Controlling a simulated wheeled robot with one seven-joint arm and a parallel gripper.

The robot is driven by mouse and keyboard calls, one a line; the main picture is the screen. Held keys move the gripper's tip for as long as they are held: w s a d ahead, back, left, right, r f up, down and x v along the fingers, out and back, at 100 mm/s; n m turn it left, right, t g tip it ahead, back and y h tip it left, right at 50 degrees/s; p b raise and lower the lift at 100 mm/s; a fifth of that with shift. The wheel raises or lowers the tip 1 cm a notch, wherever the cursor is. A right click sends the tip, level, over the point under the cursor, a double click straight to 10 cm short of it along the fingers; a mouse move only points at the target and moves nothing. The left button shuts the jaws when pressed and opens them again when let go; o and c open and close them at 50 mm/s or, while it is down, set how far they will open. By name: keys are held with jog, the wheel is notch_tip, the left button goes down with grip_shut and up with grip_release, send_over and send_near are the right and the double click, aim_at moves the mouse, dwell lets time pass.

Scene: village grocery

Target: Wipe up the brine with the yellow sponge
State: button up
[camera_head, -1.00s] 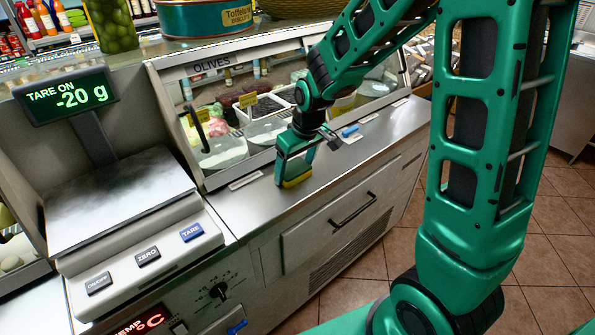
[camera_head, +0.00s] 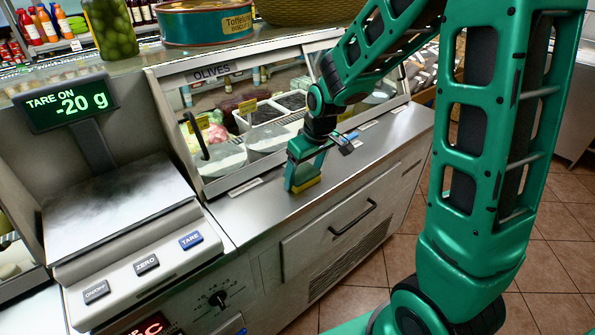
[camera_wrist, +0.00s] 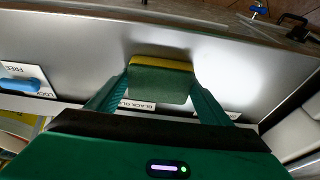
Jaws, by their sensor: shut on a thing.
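A yellow sponge with a green face (camera_wrist: 160,80) is held between the fingers of my gripper (camera_wrist: 157,92) in the wrist view. In the head view my gripper (camera_head: 303,178) is low at the steel counter ledge (camera_head: 240,213) in front of the olive case, and the sponge's yellow edge (camera_head: 307,185) shows under it. The sponge is at or very near the ledge; I cannot tell whether it touches. No brine can be made out clearly; the ledge shows only bright sheen.
A scale (camera_head: 115,215) reading -20 g stands at the left. The glass olive case (camera_head: 260,120) runs behind the ledge, with label cards along it. A blue-handled thing (camera_wrist: 18,84) lies on the ledge. A drawer handle (camera_head: 352,218) sticks out below.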

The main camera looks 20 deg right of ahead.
aim_at(314, 191)
jog(key=shift+s+d, duration=0.25)
jog(key=shift+s, duration=0.65)
jog(key=shift+s+d, duration=0.3)
jog(key=shift+s, duration=0.6)
jog(key=shift+s+d, duration=0.25)
jog(key=shift+s, duration=0.65)
jog(key=shift+w, duration=0.1)
jog(key=shift+w+a+f, duration=0.1)
jog(key=shift+w+a, duration=0.3)
jog(key=shift+w, duration=0.7)
jog(key=shift+w+a+r, duration=0.1)
jog(key=shift+w+a, duration=0.35)
jog(key=shift+w, duration=0.7)
jog(key=shift+w+a+f, duration=0.1)
jog(key=shift+w+a, duration=0.3)
jog(key=shift+w, duration=0.7)
jog(key=shift+w+r, duration=0.35)
jog(key=shift+w, duration=0.15)
jog(key=shift+v, duration=1.05)
jog(key=shift+w+v, duration=0.1)
jog(key=shift+v, duration=0.7)
jog(key=shift+w+v, duration=0.15)
jog(key=shift+v, duration=0.6)
